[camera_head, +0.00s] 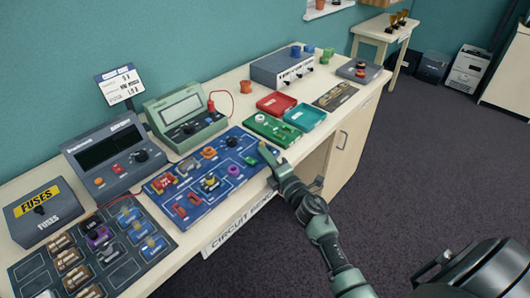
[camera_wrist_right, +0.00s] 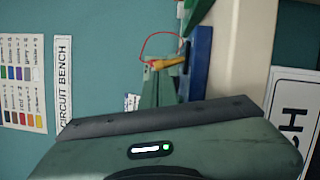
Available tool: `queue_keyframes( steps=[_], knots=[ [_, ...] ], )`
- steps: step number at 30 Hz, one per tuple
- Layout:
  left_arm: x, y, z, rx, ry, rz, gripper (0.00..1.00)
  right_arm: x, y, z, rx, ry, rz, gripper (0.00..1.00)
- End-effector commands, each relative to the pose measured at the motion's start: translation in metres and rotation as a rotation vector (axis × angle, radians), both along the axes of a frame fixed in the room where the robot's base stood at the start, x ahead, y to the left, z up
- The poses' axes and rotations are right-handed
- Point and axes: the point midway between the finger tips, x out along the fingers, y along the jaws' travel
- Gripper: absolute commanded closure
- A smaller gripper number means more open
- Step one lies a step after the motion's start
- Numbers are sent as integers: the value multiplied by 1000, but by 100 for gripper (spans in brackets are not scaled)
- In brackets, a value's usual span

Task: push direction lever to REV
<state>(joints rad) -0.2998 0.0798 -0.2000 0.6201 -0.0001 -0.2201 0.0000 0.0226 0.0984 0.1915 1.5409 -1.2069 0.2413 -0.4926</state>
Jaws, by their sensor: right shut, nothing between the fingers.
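The blue circuit board (camera_head: 225,192) lies on the bench with several red, yellow, orange and blue parts on it. I cannot tell for sure which part is the direction lever, and no REV marking is legible. My right gripper (camera_head: 268,153) is shut and empty at the board's right edge, beside the green tray. In the right wrist view, the blue board (camera_wrist_right: 201,62) shows edge-on, with a small orange-yellow part (camera_wrist_right: 168,62) sticking out beside it. My left gripper is not in view.
A grey meter (camera_head: 115,155) and a green meter (camera_head: 185,118) stand behind the board. A fuse box (camera_head: 43,211) and a dark parts board (camera_head: 125,262) are at left. Red (camera_head: 279,104) and green (camera_head: 305,117) trays lie at right. Open floor (camera_head: 400,150) is right of the bench.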

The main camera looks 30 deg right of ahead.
Motion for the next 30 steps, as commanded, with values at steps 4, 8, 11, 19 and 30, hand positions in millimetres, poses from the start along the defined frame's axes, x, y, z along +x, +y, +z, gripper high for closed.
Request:
queue_keyframes(
  steps=[4, 8, 11, 19, 30],
  knots=[
    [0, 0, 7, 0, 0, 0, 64, 0, -1, 3, 20, 9, 1, 100],
    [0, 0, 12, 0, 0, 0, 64, 0, -1, 4, 43, 17, 1, 100],
    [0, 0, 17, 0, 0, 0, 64, 1, -2, 4, 62, 24, 1, 100],
    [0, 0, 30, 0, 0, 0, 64, 2, -4, 7, 118, 44, 1, 100],
    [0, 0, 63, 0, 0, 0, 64, 4, -9, 15, 257, 95, 1, 100]
  ],
)
